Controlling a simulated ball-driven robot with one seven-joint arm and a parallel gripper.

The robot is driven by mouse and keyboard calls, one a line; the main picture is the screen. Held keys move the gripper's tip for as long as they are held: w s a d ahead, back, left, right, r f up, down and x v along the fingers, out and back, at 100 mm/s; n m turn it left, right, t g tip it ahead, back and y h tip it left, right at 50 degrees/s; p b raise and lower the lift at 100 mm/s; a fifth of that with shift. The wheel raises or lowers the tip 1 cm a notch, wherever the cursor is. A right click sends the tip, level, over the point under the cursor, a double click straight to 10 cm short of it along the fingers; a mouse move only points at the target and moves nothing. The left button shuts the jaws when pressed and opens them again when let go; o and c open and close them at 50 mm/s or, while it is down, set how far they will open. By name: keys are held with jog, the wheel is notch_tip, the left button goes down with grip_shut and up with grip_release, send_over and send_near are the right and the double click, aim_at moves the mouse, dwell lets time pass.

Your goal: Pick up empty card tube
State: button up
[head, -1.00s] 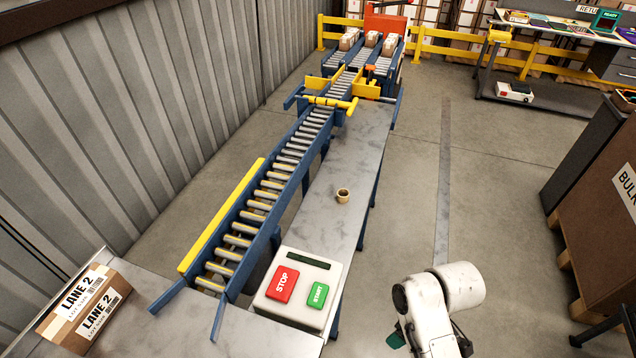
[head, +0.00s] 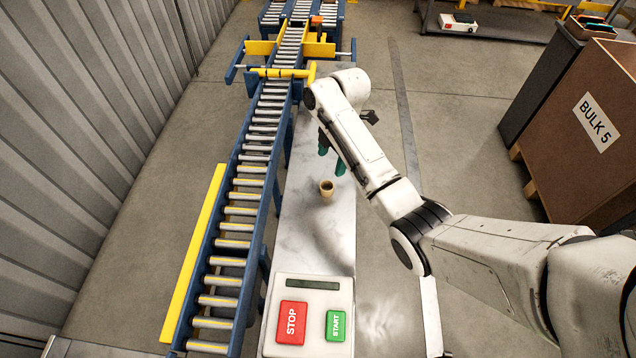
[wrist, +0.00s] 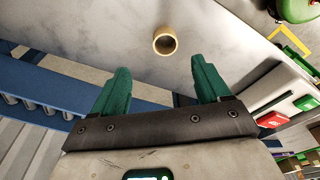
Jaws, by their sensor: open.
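The empty card tube (head: 327,189) is a short tan cylinder with an open top. It stands upright on the grey metal bench top beside the roller conveyor. In the wrist view the tube (wrist: 165,41) shows its dark hollow, beyond and between the two fingers. My gripper (head: 331,160) has green fingers and hangs just behind the tube in the head view. In the wrist view my gripper (wrist: 160,82) is open, with nothing between the fingers and the tube apart from them.
The metal bench (head: 318,238) is otherwise clear around the tube. A control box (head: 310,315) with red STOP and green START buttons sits at its near end. The roller conveyor (head: 243,210) with a yellow rail runs along the left. A brown BULK 5 box (head: 570,135) stands at right.

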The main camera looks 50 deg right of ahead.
send_over(328, 183)
jog(key=f, duration=0.4)
jog(key=shift+s+f, duration=0.1)
jog(key=shift+s, duration=0.15)
jog(key=shift+s+a+f+p, duration=0.1)
jog(key=shift+a+f+p, duration=0.1)
jog(key=shift+f, duration=0.65)
jog(key=shift+s+a+f+p, duration=0.15)
jog(key=shift+a+f, duration=0.1)
jog(key=shift+f, duration=0.65)
jog(key=shift+w+a+f+p, duration=0.1)
jog(key=shift+a+f+p, duration=0.1)
jog(key=shift+f, duration=0.65)
jog(key=c, duration=1.1)
